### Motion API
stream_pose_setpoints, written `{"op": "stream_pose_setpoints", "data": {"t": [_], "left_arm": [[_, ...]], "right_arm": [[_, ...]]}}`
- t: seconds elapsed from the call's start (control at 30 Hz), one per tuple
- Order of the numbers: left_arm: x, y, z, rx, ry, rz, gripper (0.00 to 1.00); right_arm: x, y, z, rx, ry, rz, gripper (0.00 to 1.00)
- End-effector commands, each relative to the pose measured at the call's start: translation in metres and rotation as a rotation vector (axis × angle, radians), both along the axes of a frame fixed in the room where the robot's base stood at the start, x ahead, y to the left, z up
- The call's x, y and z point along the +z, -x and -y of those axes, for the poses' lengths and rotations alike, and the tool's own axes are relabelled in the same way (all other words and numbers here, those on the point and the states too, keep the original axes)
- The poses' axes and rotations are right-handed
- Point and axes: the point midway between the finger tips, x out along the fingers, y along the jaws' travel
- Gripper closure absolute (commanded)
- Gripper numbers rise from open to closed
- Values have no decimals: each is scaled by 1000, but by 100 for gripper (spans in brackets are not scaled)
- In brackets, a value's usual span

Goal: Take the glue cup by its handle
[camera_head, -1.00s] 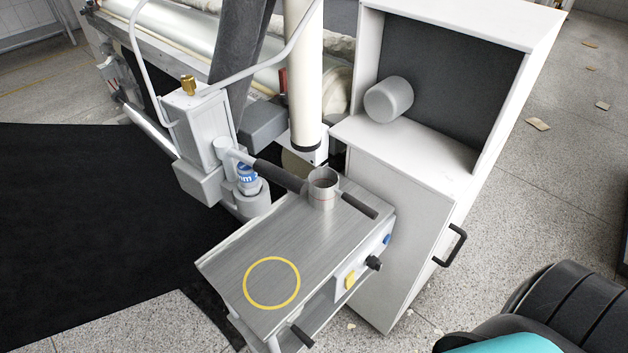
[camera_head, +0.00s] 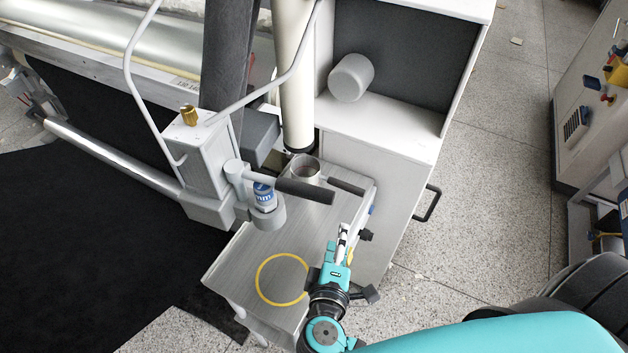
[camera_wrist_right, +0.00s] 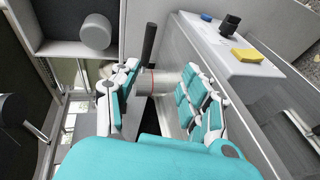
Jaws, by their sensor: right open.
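The glue cup (camera_head: 305,168) is a metal cylinder standing upright at the back of the grey metal tabletop (camera_head: 240,262). Its dark handle (camera_head: 346,187) points right in the head view. In the right wrist view the cup (camera_wrist_right: 156,82) and its dark handle (camera_wrist_right: 149,43) show beyond the fingers. My right gripper (camera_head: 344,232) is over the table's right side, in front of the handle and apart from it. In the right wrist view my gripper (camera_wrist_right: 158,95) is open and empty, its fingers spread left and right. My left gripper is not in view.
A machine arm with a black lever (camera_head: 305,190) and a blue-labelled bottle (camera_head: 264,196) stands close left of the cup. A pale vertical tube (camera_head: 295,80) rises behind it. A white cabinet (camera_head: 378,142) holds a grey roll (camera_head: 351,77). A yellow ring (camera_head: 262,290) marks the tabletop.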

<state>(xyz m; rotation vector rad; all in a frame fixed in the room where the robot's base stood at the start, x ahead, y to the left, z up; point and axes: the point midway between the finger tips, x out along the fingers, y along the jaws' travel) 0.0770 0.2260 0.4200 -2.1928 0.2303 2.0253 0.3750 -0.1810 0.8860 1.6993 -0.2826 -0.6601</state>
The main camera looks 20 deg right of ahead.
Motion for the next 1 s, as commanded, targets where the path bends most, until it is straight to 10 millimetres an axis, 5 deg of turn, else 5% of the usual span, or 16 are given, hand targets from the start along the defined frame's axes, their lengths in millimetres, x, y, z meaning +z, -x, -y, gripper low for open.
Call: {"op": "stream_pose_setpoints", "data": {"t": [0.2,0.7,1.0], "left_arm": [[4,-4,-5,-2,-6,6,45],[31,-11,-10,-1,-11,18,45],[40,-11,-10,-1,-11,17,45]], "right_arm": [[11,-13,-12,62,94,52,54],[-7,-98,38,61,92,49,54],[-10,-117,52,60,91,49,54]]}}
